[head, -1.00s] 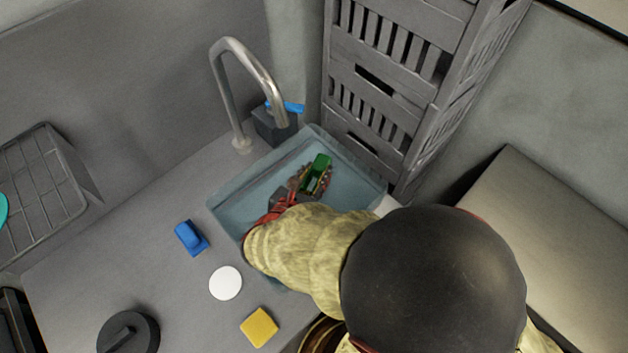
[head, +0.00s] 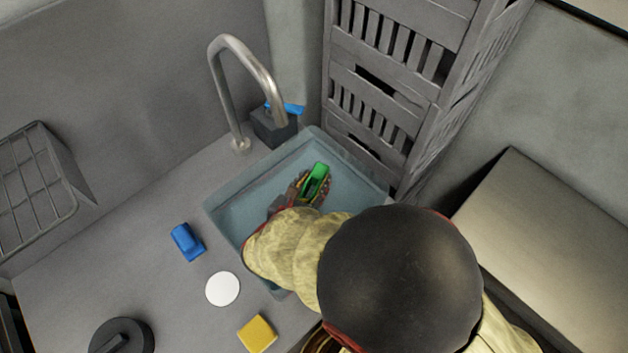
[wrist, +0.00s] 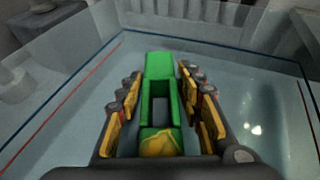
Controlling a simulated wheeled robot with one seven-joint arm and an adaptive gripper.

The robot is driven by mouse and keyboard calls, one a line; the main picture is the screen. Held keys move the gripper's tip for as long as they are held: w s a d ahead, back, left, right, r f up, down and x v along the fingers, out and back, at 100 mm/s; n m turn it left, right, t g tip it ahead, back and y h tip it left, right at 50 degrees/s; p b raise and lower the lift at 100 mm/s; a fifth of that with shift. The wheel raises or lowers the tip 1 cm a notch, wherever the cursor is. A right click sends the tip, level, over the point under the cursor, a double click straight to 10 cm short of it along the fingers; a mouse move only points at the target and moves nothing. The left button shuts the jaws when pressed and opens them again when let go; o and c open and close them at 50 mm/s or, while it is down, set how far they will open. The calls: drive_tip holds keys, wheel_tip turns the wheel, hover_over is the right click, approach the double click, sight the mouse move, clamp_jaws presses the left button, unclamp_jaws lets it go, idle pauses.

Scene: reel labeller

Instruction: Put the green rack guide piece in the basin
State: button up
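The green rack guide piece (head: 316,182) is a long block with a slot in it. It is inside the light blue, clear-walled basin (head: 234,193), and the wrist view shows it (wrist: 159,66) between my fingers. My gripper (wrist: 160,88) is open, with one finger on each side of the piece. Narrow gaps show between the finger pads and its sides. In the head view my gripper (head: 313,188) is down inside the basin, and my arm covers the basin's near side. I cannot tell whether the piece touches the basin floor.
A metal faucet (head: 238,90) stands behind the basin. Grey stacked crates (head: 385,85) rise at its back right. A blue item (head: 187,241), a white disc (head: 222,289) and a yellow block (head: 257,333) lie on the counter to the left. A wire rack (head: 35,190) is at far left.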

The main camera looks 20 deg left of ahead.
sight(302, 198)
drive_tip(key=shift+o, duration=1)
drive_tip(key=shift+r, duration=0.25)
drive_tip(key=p+v, duration=0.2)
drive_tip(key=v, duration=0.5)
drive_tip(key=shift+s, duration=0.25)
drive_tip(key=shift+p, duration=0.3)
